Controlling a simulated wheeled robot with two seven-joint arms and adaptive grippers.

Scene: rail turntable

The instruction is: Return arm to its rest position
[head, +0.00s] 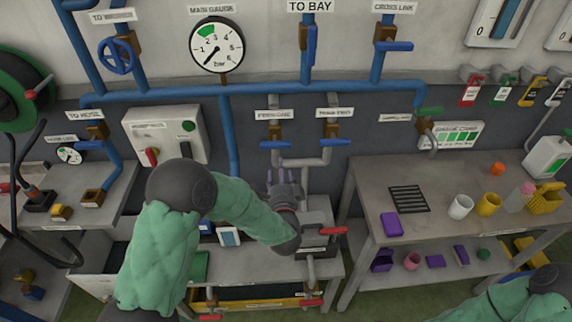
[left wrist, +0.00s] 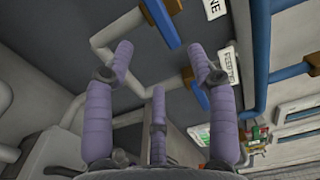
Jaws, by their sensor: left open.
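My left arm, in a green sleeve, reaches in from the lower left of the head view and bends across the middle. My left gripper (head: 284,170) points up and away toward the wall pipes, just below two blue valve handles. Its purple fingers are spread and empty; they also show in the left wrist view (left wrist: 162,60). There, one blue handle (left wrist: 160,22) shows beyond and between the fingertips, and a second blue handle (left wrist: 196,88) appears behind the right finger. Whether the fingers touch it, I cannot tell. Part of my right arm shows at the lower right; its gripper is out of frame.
A grey box with a red handle (head: 332,231) stands beside my left forearm. A control box (head: 165,136) hangs behind the elbow. The right table (head: 430,220) holds cups, a purple block and a grille. Blue pipes (head: 270,93) cross the wall.

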